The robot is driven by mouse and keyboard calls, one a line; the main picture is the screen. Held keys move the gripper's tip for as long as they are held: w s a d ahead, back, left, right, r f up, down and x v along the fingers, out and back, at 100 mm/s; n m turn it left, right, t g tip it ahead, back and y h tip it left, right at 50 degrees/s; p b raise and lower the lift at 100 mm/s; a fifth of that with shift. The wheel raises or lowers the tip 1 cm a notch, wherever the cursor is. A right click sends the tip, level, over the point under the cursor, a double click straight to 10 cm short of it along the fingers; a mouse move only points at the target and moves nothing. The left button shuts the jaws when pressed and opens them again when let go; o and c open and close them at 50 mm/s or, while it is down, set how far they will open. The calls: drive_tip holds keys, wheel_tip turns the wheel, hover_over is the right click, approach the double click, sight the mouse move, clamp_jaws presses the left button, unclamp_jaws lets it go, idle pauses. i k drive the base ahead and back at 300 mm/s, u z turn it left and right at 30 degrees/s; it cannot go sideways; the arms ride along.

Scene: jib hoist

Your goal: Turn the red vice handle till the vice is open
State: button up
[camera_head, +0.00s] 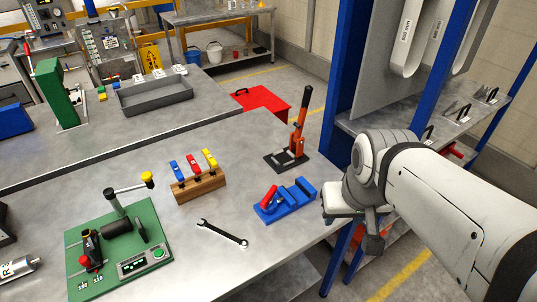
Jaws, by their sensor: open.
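The blue vice (290,199) sits near the front right edge of the grey workbench. Its red handle (268,195) lies tilted on the vice's left side. The gap between the jaws is too small to judge. My gripper (372,238) is at the end of my arm, to the right of the vice and past the bench edge. It is open and holds nothing that I can see. It is apart from the vice and the handle. My wrist hides part of the gripper.
A wrench (222,234) lies left of the vice. A wooden block with coloured levers (198,185) and an orange-handled press (292,150) stand behind it. A green board with a crank (120,245) is at the left. A blue post (350,80) rises behind my arm.

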sight(267, 200)
drive_tip(key=u, duration=1.7)
drive_tip(key=k, duration=0.75)
drive_tip(key=z, duration=1.15)
drive_tip(key=i, duration=1)
drive_tip(key=z, duration=0.05)
